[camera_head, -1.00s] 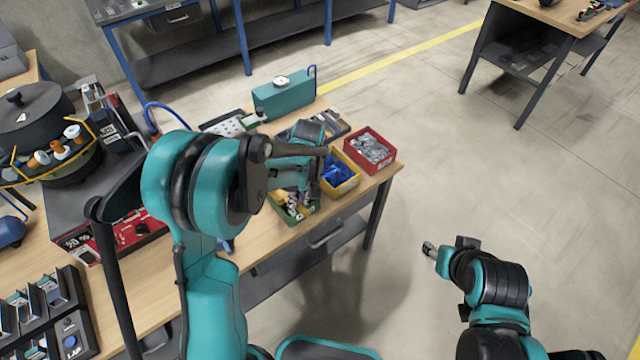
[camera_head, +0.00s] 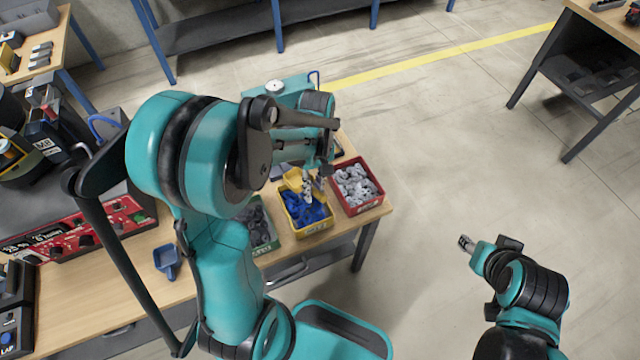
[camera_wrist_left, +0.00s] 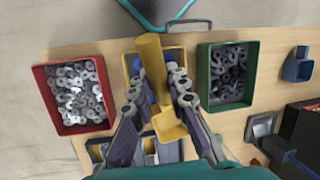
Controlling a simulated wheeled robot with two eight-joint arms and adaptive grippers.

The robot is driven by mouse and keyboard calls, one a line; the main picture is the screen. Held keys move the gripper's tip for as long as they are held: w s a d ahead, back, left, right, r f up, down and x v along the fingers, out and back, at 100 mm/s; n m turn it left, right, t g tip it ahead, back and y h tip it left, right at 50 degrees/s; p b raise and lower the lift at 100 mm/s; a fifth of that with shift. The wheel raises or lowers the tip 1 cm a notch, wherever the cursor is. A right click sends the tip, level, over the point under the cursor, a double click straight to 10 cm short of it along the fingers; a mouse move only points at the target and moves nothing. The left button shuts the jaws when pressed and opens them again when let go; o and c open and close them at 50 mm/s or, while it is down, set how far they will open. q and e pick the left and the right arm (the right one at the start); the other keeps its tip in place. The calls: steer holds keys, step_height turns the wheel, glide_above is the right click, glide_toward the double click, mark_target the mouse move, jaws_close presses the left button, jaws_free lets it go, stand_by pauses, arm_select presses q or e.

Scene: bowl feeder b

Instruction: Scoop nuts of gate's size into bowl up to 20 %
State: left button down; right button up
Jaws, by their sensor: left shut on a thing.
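My left gripper (camera_head: 316,180) is shut on the handle of a yellow scoop (camera_head: 291,182) above the yellow bin (camera_head: 318,228) of blue nuts. In the left wrist view, the scoop's handle (camera_wrist_left: 152,60) stands between the fingers (camera_wrist_left: 157,88) and its pan lies nearer the wrist. Whether the pan holds nuts is unclear. A red bin (camera_head: 374,204) of silvery nuts is on the right, and a green bin (camera_head: 262,249) of dark grey nuts on the left. The bowl feeder (camera_head: 22,160) is cut off at the left edge; its gate is not discernible. My right gripper (camera_head: 466,243) is away from the table.
A blue scoop (camera_head: 167,260) lies on the wooden table left of the bins. The red control panel (camera_head: 85,235) is farther left. The floor to the right is open.

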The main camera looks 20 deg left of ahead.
arm_select(q)
steer(key=shift+w, duration=0.1)
steer(key=shift+d+f, duration=0.1)
steer(key=shift+f, duration=0.1)
steer(key=shift+f+b, duration=0.6)
steer(key=shift+b, duration=0.1)
steer(key=shift+h, duration=0.3)
steer(key=f+b, duration=0.8)
steer(key=f, duration=0.1)
steer(key=shift+a+f, duration=0.2)
steer(key=shift+f, duration=0.1)
steer(key=shift+r, duration=0.15)
